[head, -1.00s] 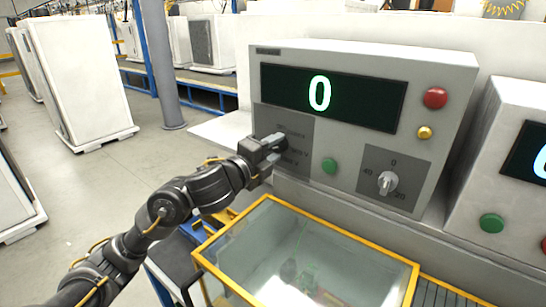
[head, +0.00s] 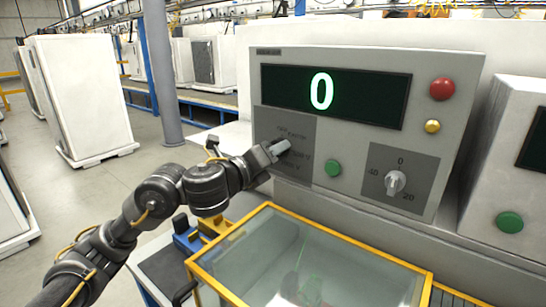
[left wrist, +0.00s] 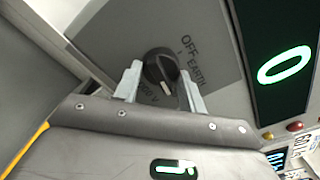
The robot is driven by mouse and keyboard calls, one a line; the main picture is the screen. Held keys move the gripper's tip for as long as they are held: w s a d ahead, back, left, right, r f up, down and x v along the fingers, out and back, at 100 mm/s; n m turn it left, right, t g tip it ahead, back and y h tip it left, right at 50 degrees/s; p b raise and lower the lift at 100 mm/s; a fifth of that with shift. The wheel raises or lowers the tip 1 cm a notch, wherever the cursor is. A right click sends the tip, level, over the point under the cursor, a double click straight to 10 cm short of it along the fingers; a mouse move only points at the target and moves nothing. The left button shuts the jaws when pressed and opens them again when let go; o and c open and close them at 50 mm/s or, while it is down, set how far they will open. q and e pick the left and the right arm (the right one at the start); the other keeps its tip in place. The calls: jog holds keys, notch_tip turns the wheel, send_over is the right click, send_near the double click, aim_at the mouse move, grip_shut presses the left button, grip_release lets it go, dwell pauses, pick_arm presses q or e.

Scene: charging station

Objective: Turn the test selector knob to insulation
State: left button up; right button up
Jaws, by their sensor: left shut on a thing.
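The test selector knob (left wrist: 160,68) is black and round, on a dark grey panel (head: 268,122) at the left of the tester's face. In the left wrist view OFF, EARTH and a partly hidden label ending in "000 V" are printed around it. A pale mark shows on the knob, but I cannot tell surely which label it points to. My left gripper (head: 283,148) is at this panel, shut on the knob, with one finger on each side of it in the left wrist view (left wrist: 162,88). In the head view the gripper hides the knob. My right gripper is not in view.
The tester (head: 460,90) shows a green 0 on its display (head: 375,98). It has a red button (head: 442,89), a yellow one (head: 432,126), a green one (head: 333,168) and another knob (head: 395,183). A yellow-framed clear box (head: 215,247) stands below. Another tester is at right.

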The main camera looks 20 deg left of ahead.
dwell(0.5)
pick_arm(q)
jog(key=o, duration=1)
jog(key=shift+a, duration=0.15)
